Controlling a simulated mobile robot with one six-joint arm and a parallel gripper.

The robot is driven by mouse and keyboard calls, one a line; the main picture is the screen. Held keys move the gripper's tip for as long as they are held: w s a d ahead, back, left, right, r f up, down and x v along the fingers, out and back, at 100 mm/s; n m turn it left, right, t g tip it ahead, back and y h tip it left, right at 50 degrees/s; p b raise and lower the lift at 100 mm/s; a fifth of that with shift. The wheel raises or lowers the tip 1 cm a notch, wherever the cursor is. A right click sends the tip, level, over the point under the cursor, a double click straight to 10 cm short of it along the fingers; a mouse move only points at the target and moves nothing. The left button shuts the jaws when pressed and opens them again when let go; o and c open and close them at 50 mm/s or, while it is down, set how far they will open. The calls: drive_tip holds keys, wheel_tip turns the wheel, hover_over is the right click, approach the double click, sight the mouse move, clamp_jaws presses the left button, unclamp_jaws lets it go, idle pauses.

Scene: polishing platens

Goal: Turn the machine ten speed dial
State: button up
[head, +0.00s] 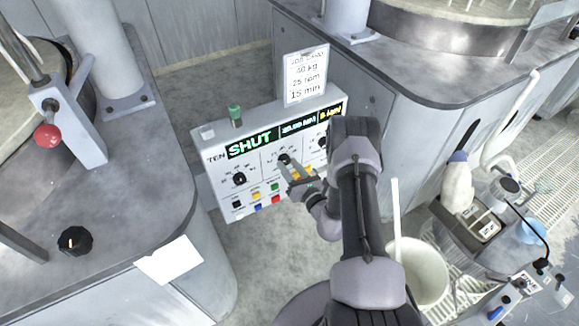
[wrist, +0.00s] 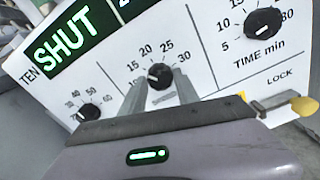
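The machine ten control panel (head: 215,180) is a white box marked TEN, with a green SHUT display (head: 250,143). Its middle dial (head: 284,158) is a black knob with a scale from about 10 to 30; its name label is hidden in the wrist view. In that view, my gripper (wrist: 160,78) has its two grey fingers apart, one on each side of the middle dial (wrist: 160,75). I cannot tell whether they touch it. In the head view, my gripper (head: 292,170) is at the panel's front.
A left dial (wrist: 88,112) and the TIME min dial (wrist: 263,23) flank the middle one. A yellow key-like part (wrist: 303,106) sits by LOCK. Coloured buttons (head: 256,195) lie below the dials. A printed card (head: 306,76) stands above the panel. Benches flank it.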

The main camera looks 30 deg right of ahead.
clamp_jaws()
drive_tip(key=shift+m, duration=0.3)
drive_tip(key=m, duration=0.2)
drive_tip(key=shift+m, duration=0.3)
drive_tip(key=m, duration=0.4)
drive_tip(key=shift+m, duration=0.3)
drive_tip(key=m, duration=0.4)
drive_tip(key=shift+f, duration=0.1)
drive_tip(key=shift+m, duration=1.9)
drive_tip(key=o, duration=1.2)
unclamp_jaws()
